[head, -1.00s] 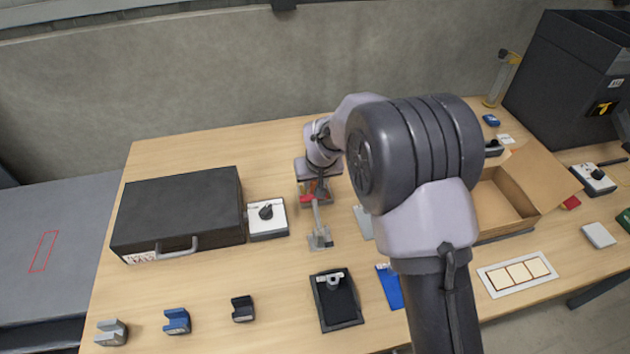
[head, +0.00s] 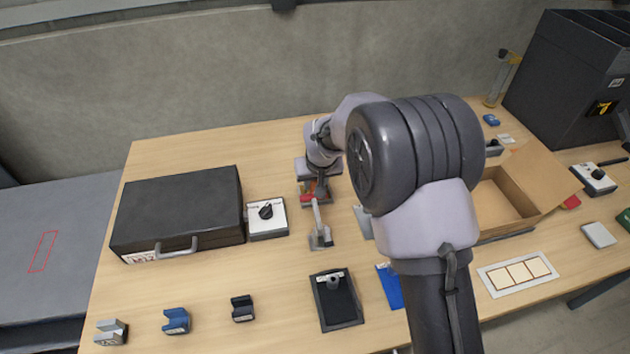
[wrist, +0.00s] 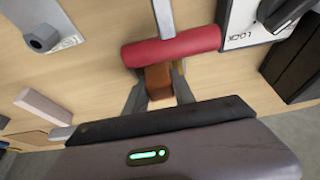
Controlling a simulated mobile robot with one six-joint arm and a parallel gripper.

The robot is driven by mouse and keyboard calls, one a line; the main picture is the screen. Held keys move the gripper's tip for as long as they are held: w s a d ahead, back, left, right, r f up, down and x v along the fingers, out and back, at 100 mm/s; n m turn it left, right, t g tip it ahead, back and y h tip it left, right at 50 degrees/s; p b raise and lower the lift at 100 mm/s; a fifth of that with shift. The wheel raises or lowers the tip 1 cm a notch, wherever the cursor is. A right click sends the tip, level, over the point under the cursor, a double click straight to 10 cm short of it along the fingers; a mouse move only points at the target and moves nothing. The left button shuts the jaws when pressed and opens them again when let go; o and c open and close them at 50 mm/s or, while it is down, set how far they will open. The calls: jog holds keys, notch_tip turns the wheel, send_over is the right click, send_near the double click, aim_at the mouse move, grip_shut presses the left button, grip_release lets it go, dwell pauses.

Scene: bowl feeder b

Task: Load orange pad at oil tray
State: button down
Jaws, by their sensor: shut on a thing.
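My gripper (head: 317,194) is low over the middle of the table, behind a lever with a red grip. In the wrist view its fingers (wrist: 158,88) are shut on an orange-brown block (wrist: 158,78), which looks like the orange pad. The pad's lower part is hidden by the gripper body. The red grip (wrist: 172,46) lies just beyond the pad, and I cannot tell whether they touch. A dark shallow tray (head: 352,322) with a small post stands at the front middle; I cannot read whether its label marks it as the oil tray.
The lever's grey base (head: 321,239) is in front of my gripper. A white lock box (head: 267,228) and a black case (head: 180,208) stand to the left. A cardboard box (head: 505,205) stands right. Small clips (head: 177,321) line the front left. Bare table lies behind the case.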

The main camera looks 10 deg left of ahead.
jog(key=shift+r+p, duration=2.3)
jog(key=shift+r, duration=1.2)
